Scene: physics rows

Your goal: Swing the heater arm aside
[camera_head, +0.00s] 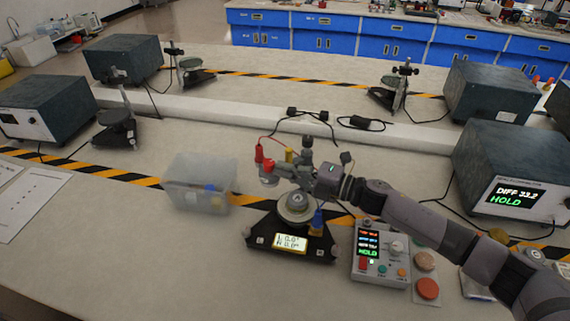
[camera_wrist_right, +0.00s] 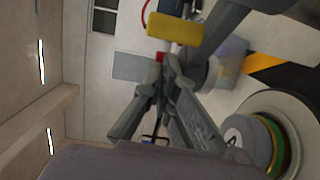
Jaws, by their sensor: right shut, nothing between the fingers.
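The measuring instrument stands on a black base (camera_head: 262,240) with a small lit display, in the middle of the bench. A round pale stage (camera_head: 297,204) sits on it, and it also shows in the wrist view (camera_wrist_right: 285,125). Above it is the heater arm (camera_wrist_right: 232,22), grey, with a yellow plug (camera_head: 289,154) and a red plug (camera_head: 259,152) near it. My right gripper (camera_wrist_right: 166,66) is shut and empty, its tips close to the yellow plug and a small red part. I cannot tell whether they touch. In the head view my right gripper (camera_head: 287,172) partly hides the heater arm. My left gripper is out of view.
A clear plastic box (camera_head: 199,185) stands left of the instrument. A control box (camera_head: 381,254) with buttons and a knob is at its front right. A large controller (camera_head: 510,172) reading HOLD stands at the right. Cables run behind. The front left bench is mostly clear.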

